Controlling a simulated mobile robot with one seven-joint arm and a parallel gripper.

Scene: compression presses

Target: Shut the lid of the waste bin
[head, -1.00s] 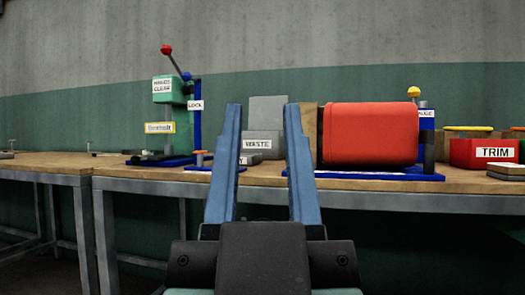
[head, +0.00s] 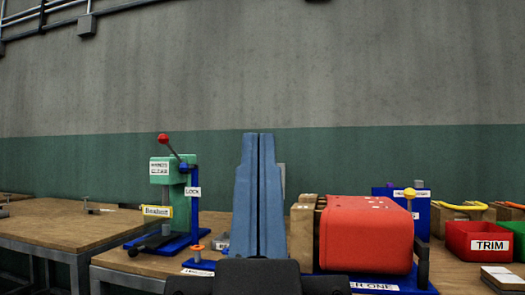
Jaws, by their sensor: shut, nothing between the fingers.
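My gripper (head: 258,140) is shut and empty, its two blue fingers pointing up side by side in the middle of the head view. The grey waste bin (head: 221,243) is almost wholly hidden behind the fingers. Only a small part of it shows at their left. A thin grey strip of its raised lid (head: 282,180) shows just right of the fingers, standing upright. I cannot tell how far the fingers are from the bin or lid.
Right of the gripper stands a big red press (head: 366,235) on a blue base, with wooden blocks (head: 302,232) beside it. A green press (head: 160,172) with a red-knobbed lever stands left. A red TRIM bin (head: 478,241) is at far right. The left table (head: 65,235) is largely bare.

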